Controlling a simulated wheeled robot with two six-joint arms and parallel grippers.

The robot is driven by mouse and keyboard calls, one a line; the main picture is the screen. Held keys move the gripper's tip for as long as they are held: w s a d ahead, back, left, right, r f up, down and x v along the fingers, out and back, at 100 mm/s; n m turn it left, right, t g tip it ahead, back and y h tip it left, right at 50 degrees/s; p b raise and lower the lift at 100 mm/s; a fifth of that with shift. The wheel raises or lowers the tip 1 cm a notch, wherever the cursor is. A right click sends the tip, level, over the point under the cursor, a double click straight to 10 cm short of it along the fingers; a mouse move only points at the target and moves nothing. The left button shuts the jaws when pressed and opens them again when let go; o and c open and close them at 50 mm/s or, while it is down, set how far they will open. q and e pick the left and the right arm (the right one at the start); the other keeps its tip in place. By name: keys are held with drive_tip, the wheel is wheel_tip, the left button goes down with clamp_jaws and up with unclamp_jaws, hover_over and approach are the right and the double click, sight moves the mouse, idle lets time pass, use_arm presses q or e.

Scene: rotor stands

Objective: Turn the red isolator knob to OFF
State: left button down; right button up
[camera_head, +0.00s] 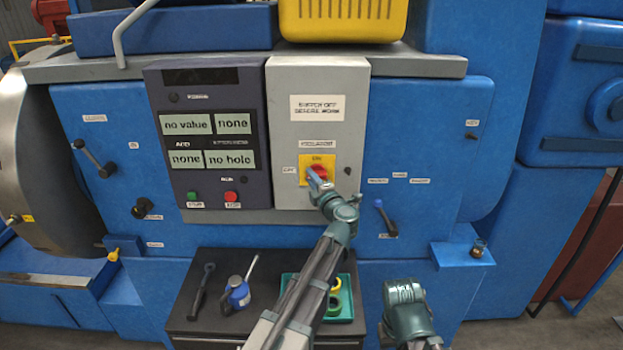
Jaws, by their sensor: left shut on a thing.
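The red isolator knob (321,171) sits on a yellow plate (307,162) on the front of the grey isolator box (356,102). "ON" is marked above the knob and an "OFF" label (289,170) is to its left. My left gripper (317,177) is at the knob, shut on it, and covers its lower part. The knob's exact angle is hard to tell. The wrist of my right arm (405,293) is low at the right, away from the panel; its fingers cannot be made out.
A dark control panel (257,111) with display labels, a green button (192,196) and a red button (231,196) adjoins the box. Below, a dark cabinet top (210,329) holds a wrench, an oil can and a green tray (346,285).

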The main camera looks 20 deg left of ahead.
use_arm(q)
drive_tip(key=c, duration=0.8)
unclamp_jaws()
drive_tip(key=shift+o, duration=0.2)
drive_tip(key=v, duration=1.4)
drive_tip(key=shift+w, duration=0.15)
